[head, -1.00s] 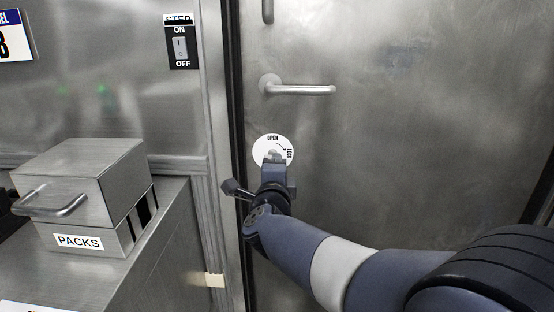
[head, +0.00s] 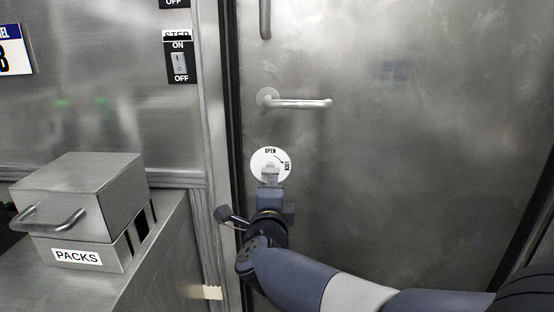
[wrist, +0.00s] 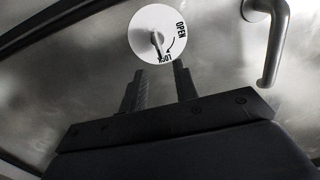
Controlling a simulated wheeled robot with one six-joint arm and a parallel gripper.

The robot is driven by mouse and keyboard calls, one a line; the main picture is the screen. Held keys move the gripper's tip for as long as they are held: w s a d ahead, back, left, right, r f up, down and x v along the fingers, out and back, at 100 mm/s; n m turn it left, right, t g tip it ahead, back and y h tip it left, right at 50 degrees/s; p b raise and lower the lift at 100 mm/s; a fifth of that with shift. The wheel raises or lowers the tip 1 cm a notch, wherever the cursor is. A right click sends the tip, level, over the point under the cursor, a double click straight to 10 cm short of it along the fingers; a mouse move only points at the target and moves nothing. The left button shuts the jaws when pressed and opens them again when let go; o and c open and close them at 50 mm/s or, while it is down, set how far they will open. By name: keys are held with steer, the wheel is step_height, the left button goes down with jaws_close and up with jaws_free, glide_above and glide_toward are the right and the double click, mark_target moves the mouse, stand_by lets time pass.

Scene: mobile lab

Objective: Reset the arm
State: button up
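My gripper (head: 270,174) is in front of the steel door, just below the middle of a round white dial (head: 271,162) marked OPEN and LOCK. In the wrist view, the two fingers of my gripper (wrist: 159,72) stand apart with nothing between them. The dial (wrist: 146,25) shows beyond the fingertips there, with a small knob (wrist: 156,42) on its face. The knob appears to point toward the LOCK side in the wrist view. In the head view the fingertips overlap the dial's lower part and partly hide it.
A lever handle (head: 300,103) sticks out of the door (head: 420,150) above the dial. At left, a steel box labelled PACKS (head: 82,195) with a bar handle stands on a counter (head: 165,265). An ON/OFF switch (head: 180,64) is on the wall. The door face at right is clear.

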mark_target(275, 170)
steer(key=w+b, duration=0.1)
steer(key=w, duration=0.8)
steer(key=shift+w+d+b, duration=0.1)
steer(key=shift+d+b, duration=0.05)
steer(key=shift+b, duration=0.15)
